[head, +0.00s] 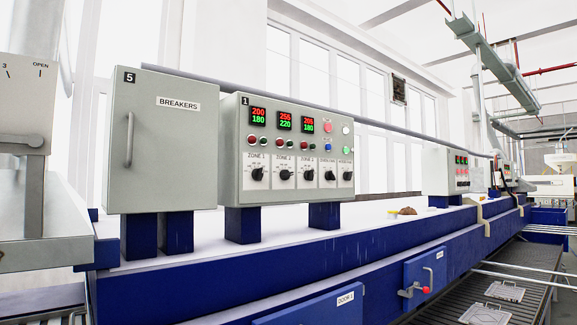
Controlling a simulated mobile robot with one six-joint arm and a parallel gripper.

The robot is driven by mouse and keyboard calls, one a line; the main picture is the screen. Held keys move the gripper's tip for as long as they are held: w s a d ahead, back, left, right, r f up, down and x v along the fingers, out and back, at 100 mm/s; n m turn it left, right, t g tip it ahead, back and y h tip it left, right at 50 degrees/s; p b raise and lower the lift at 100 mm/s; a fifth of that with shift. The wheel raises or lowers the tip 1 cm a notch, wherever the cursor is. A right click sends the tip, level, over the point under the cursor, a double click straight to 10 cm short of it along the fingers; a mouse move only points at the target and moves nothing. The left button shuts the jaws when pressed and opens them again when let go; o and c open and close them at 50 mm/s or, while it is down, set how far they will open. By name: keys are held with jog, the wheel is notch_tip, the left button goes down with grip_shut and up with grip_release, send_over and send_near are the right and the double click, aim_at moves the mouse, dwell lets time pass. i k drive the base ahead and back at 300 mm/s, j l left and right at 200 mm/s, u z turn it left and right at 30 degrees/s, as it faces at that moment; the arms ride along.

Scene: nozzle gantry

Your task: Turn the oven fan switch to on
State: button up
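A grey control panel (290,160) marked 1 stands on blue legs on top of the long oven, in the middle of the head view. A row of black rotary knobs runs along its lower part. The first three are labelled as zones. The fourth knob, the likely oven fan switch (330,175), sits right of the zone 3 knob (312,174). Its small label seems to read oven fan, but its exact setting is too small to tell. A last knob (346,175) sits at the right end. My gripper is not in view.
A grey breakers cabinet (163,150) with a handle stands just left of the panel. A grey plate marked open (25,100) is at the far left edge. The space before the panel looks clear.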

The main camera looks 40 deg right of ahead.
aim_at(329, 175)
jog(key=z, duration=1.45)
